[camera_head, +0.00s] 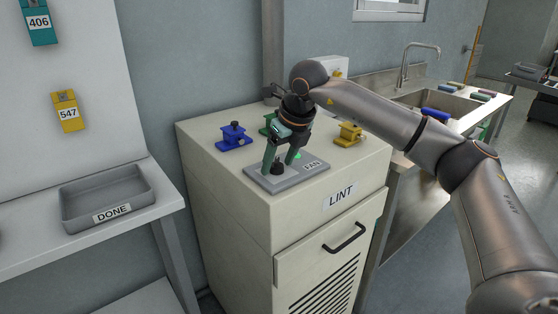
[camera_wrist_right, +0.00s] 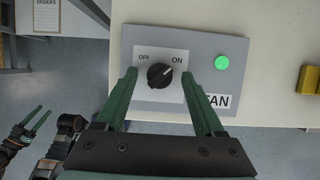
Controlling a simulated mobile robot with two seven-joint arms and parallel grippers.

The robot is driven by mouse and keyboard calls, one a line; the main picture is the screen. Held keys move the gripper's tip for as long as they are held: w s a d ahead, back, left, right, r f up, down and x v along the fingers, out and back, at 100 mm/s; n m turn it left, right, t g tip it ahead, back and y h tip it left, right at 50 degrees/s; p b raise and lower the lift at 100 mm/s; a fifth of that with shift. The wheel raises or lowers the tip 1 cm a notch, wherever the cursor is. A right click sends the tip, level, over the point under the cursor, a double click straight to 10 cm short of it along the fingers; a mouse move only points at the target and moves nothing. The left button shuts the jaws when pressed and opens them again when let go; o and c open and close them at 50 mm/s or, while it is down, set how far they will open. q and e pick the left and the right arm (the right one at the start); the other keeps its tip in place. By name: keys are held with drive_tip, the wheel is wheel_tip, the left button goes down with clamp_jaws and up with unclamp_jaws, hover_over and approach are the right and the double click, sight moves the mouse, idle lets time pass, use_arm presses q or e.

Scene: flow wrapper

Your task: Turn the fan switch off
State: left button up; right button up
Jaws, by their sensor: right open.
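The fan switch is a black round knob (camera_head: 278,169) on a grey panel (camera_head: 258,184) labelled FAN, on top of the cream cabinet. In the right wrist view the knob (camera_wrist_right: 160,75) has its white pointer mark turned up and right, toward ON. A green lamp (camera_wrist_right: 222,62) glows on the panel. My right gripper (camera_head: 279,164) points down over the panel and is open, with one finger on each side of the knob and gaps visible. My left gripper (camera_wrist_right: 32,122) shows at the lower left of the right wrist view, open and empty, away from the cabinet.
Blue (camera_head: 231,136) and yellow (camera_head: 349,135) clamp-like blocks stand behind the panel; a green one (camera_head: 266,124) is partly hidden by my arm. A grey DONE tray (camera_head: 150,184) lies on the left table. The cabinet has a LINT drawer (camera_head: 310,245) in front.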

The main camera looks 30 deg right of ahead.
drive_tip(key=shift+c, duration=0.3)
clamp_jaws()
